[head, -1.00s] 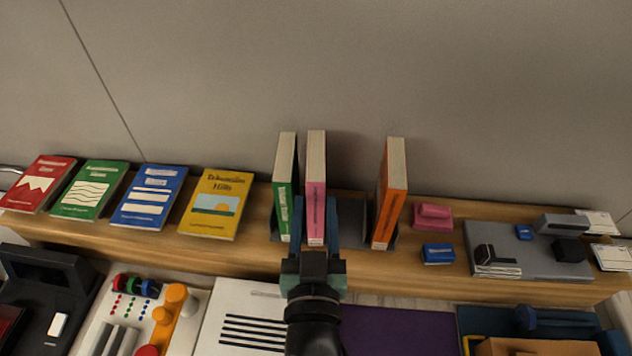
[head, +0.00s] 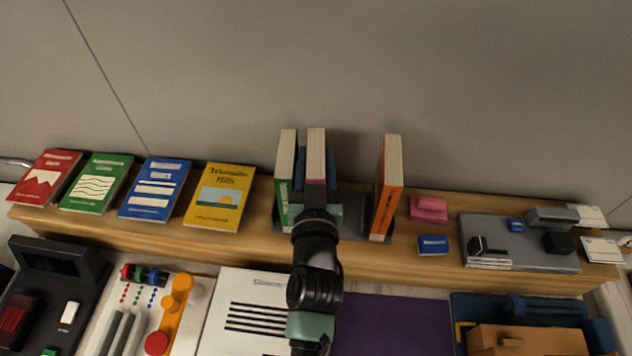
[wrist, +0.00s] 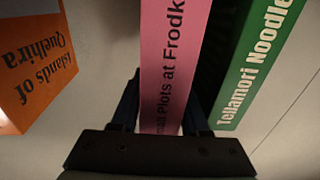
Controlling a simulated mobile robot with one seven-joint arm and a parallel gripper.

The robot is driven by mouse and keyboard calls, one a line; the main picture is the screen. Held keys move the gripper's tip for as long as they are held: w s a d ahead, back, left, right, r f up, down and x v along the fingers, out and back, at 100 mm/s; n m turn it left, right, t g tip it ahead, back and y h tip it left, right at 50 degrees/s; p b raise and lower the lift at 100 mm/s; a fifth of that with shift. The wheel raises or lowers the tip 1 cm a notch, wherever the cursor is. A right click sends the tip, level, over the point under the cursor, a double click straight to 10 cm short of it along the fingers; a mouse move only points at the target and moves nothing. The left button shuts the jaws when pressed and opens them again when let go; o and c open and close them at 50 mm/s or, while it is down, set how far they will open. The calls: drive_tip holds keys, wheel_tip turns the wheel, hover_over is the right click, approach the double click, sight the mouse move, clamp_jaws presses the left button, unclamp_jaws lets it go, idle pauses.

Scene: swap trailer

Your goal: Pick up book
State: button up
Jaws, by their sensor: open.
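A pink book (head: 316,155) stands upright on the wooden shelf, between a green book (head: 286,160) on its left and an orange book (head: 388,190) farther right. My gripper (head: 318,184) is at the pink book and hides most of its spine in the head view. In the wrist view, the open fingers (wrist: 162,112) lie on either side of the pink spine (wrist: 172,60). The right finger is in the narrow space between the pink and green (wrist: 258,65) books. I cannot tell whether the fingers touch the pink book.
Red, green, blue and yellow books (head: 220,197) lean in a row at left. A pink block (head: 428,208), a small blue box (head: 433,245) and a grey tray (head: 500,232) are at right. The wall (head: 420,80) rises behind. A gap separates the pink and orange books.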

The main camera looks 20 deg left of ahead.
clamp_jaws()
idle(1.3)
drive_tip(key=shift+r, duration=0.1)
